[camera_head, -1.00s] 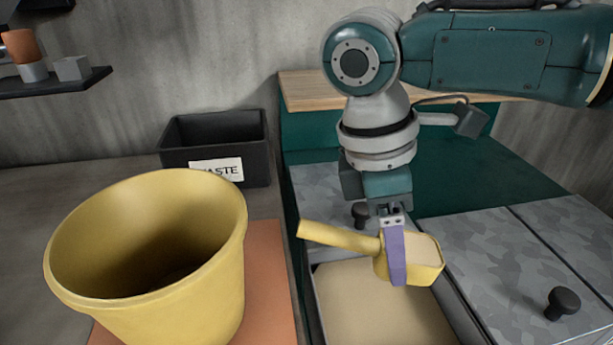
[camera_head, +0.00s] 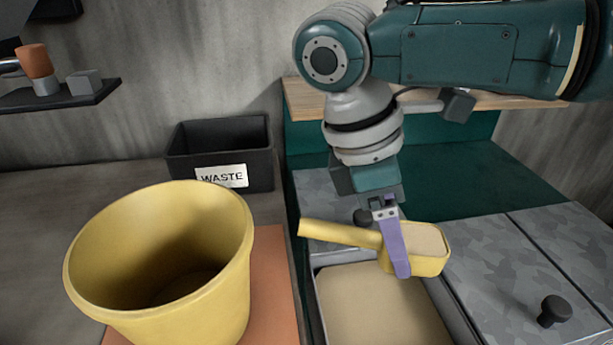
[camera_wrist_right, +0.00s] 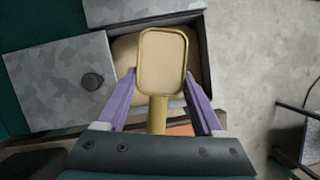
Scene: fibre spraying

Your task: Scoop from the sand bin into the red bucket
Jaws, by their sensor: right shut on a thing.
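My right gripper (camera_head: 400,268) is shut on a yellow scoop (camera_head: 428,264), with purple fingers on either side of it. The scoop is filled with tan sand about level with its rim, as the right wrist view also shows (camera_wrist_right: 162,62). Its handle points left in the head view. The scoop is held above the open sand bin (camera_head: 451,318), whose tan sand (camera_head: 380,308) looks flat. No red bucket shows; a large yellow bucket (camera_head: 215,305) stands left of the sand bin, its visible inside empty and its bottom in shadow. My left gripper is out of view.
A black waste bin (camera_head: 190,178) stands behind the bucket. The bucket sits on an orange mat (camera_head: 268,285). Grey patterned lids with black knobs (camera_head: 554,311) lie right of and behind the sand opening.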

